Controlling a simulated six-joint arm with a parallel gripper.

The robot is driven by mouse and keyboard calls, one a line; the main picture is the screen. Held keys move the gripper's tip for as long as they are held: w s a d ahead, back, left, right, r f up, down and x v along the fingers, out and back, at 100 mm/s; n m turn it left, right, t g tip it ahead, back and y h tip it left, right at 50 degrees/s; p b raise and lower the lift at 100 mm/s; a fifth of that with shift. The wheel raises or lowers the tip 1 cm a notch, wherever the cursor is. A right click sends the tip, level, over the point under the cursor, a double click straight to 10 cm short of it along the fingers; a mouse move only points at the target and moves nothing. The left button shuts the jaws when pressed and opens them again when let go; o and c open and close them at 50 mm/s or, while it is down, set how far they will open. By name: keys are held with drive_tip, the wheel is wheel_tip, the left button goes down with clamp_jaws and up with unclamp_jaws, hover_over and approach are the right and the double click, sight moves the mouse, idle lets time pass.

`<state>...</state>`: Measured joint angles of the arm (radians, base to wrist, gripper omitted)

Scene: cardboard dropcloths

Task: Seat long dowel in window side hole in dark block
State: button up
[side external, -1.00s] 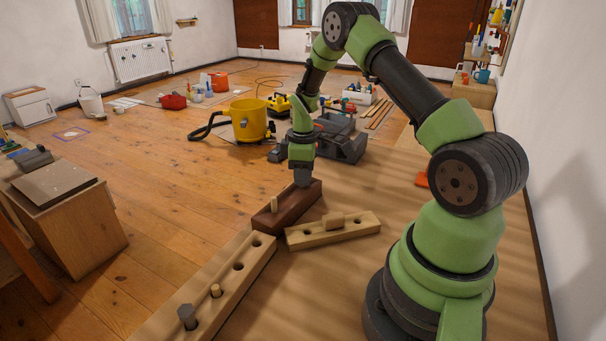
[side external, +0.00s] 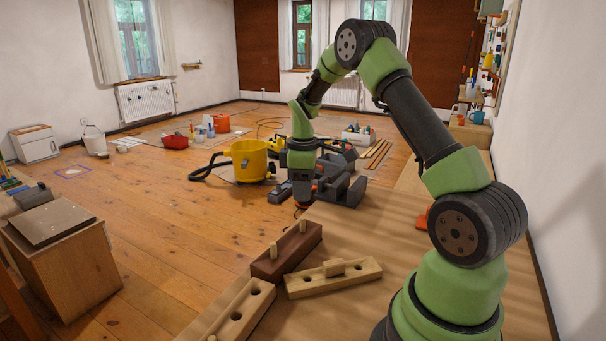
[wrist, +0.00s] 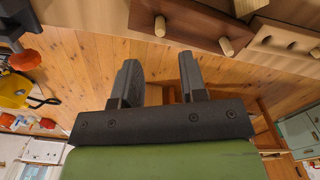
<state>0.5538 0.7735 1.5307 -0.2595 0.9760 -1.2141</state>
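The dark block (side external: 290,255) lies on the work surface in the side view, and also shows at the top of the wrist view (wrist: 192,22). One light dowel (side external: 273,250) stands upright at its near-left end. Another dowel (side external: 302,226) stands upright at its far end, on the window side. The wrist view shows both dowels (wrist: 160,26) (wrist: 227,46) sticking out of the block; which is longer I cannot tell. My gripper (wrist: 160,75) is open with nothing between its fingers. It is beyond the block's far end, clear of both dowels.
A long holed board (side external: 240,310) is at the front left.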

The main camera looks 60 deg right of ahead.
drive_tip(key=s+a+r+m+t, duration=0.3)
drive_tip(key=a+r, duration=0.8)
drive_tip(key=r, duration=0.4)
drive_tip(key=s+a+r+m+t+y, duration=0.1)
drive_tip(key=s+a+m+t, duration=0.1)
drive_tip(key=s+a, duration=0.3)
drive_tip(key=s+a+r+m+t+y, duration=0.1)
drive_tip(key=s+a+m+t, duration=0.1)
drive_tip(key=s+a, duration=0.4)
drive_tip(key=s+m, duration=0.1)
drive_tip(key=s, duration=0.1)
drive_tip(key=shift+s+r+m, duration=0.3)
drive_tip(key=shift+s+r, duration=0.05)
